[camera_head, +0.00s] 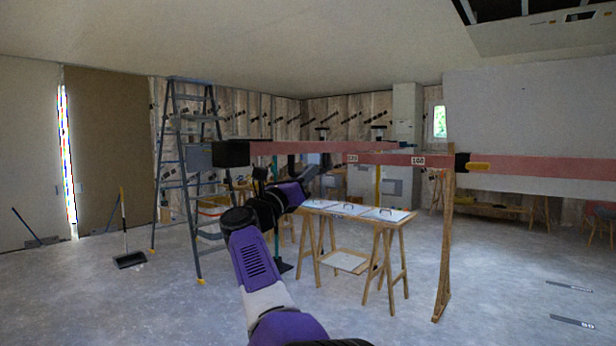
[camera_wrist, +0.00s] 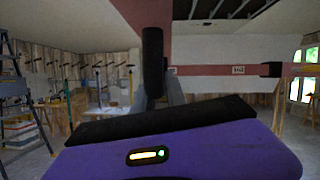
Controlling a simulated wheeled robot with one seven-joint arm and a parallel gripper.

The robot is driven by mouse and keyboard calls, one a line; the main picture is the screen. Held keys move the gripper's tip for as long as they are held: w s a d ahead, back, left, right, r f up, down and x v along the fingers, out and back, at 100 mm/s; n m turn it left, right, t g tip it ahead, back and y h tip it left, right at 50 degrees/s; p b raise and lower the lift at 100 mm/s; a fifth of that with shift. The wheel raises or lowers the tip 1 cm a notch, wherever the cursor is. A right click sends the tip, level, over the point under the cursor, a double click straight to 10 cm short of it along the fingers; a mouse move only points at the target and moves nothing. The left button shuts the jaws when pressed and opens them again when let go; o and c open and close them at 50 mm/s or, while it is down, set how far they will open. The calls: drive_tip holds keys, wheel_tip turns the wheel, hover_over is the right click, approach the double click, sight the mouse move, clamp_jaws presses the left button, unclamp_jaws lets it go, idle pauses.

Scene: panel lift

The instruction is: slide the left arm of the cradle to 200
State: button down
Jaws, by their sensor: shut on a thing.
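The cradle's left arm is a red beam (camera_head: 325,148) with a black end block (camera_head: 232,153) at its left, level below the ceiling. It also shows large and close in the wrist view (camera_wrist: 184,22). A cross beam (camera_head: 390,159) carries white number plates; one (camera_head: 418,161) seems to read 100, the plate left of it (camera_head: 352,158) is too small to read surely. My gripper (camera_wrist: 158,92) is shut on a dark upright handle (camera_wrist: 152,50) in front of the red beam. In the head view my purple hand (camera_head: 290,193) is below the beam; its fingertips are unclear.
A stepladder (camera_head: 190,170) stands at the left. A trestle table (camera_head: 355,211) with papers stands beyond my arm. A wooden post (camera_head: 445,240) stands under the cradle on the right. A black collar (camera_head: 462,163) with a yellow handle (camera_head: 480,166) sits on the right beam. Open floor lies around.

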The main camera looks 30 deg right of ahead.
drive_tip(key=c, duration=1.4)
unclamp_jaws()
drive_tip(key=shift+o, duration=0.2)
drive_tip(key=v, duration=0.7)
drive_tip(key=shift+s+a+f, duration=0.15)
drive_tip(key=shift+s+a, duration=0.05)
drive_tip(key=shift+a, duration=0.1)
drive_tip(key=shift+f, duration=0.1)
